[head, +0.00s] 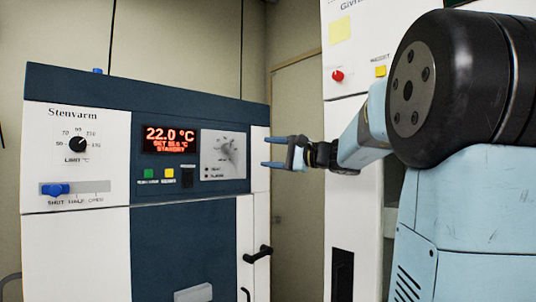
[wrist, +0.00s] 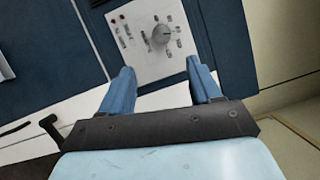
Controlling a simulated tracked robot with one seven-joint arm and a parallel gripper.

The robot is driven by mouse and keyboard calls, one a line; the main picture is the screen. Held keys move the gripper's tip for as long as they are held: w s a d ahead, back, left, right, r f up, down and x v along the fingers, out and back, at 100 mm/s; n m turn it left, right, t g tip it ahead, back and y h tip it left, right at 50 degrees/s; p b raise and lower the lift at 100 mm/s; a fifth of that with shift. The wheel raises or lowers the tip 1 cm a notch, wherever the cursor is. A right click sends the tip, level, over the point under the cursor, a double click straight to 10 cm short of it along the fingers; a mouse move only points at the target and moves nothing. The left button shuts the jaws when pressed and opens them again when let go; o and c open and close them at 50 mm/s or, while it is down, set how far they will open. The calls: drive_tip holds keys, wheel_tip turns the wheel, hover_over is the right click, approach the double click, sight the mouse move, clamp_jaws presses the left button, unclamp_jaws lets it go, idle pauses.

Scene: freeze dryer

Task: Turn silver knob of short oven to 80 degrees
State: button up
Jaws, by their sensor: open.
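The short oven (head: 75,240) is a white and dark blue cabinet marked Stenvarm. Its silver knob (head: 227,155) sits on a light square dial plate on the right of the blue panel. In the wrist view the silver knob (wrist: 162,35) shows clearly, with dial marks around it too small to read. My gripper (head: 265,152) is open and empty, to the right of the dial plate and apart from the knob. In the wrist view the blue fingers of my gripper (wrist: 160,67) point at the plate, with the knob beyond the gap between their tips.
The red display (head: 170,139) reads 22.0 °C and STANDBY. A black limit knob (head: 78,144) and a blue slider (head: 55,189) are at the left. A black door handle (head: 258,254) sticks out below my gripper. A tall white cabinet (head: 345,115) stands at the right.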

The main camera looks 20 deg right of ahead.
sight(230, 148)
drive_tip(key=s+a+f+m+t+h, duration=0.1)
drive_tip(key=a+f+m+t, duration=0.15)
drive_tip(key=m, duration=0.55)
drive_tip(key=a+f+m+t+h, duration=0.1)
drive_tip(key=a+m+t+h, duration=0.15)
drive_tip(key=m, duration=0.45)
drive_tip(key=shift+t+y, duration=0.4)
drive_tip(key=shift+y, duration=0.05)
drive_tip(key=x, duration=1.2)
drive_tip(key=shift+w+d+r, duration=0.1)
drive_tip(key=shift+w+d, duration=0.1)
drive_tip(key=shift+w, duration=0.35)
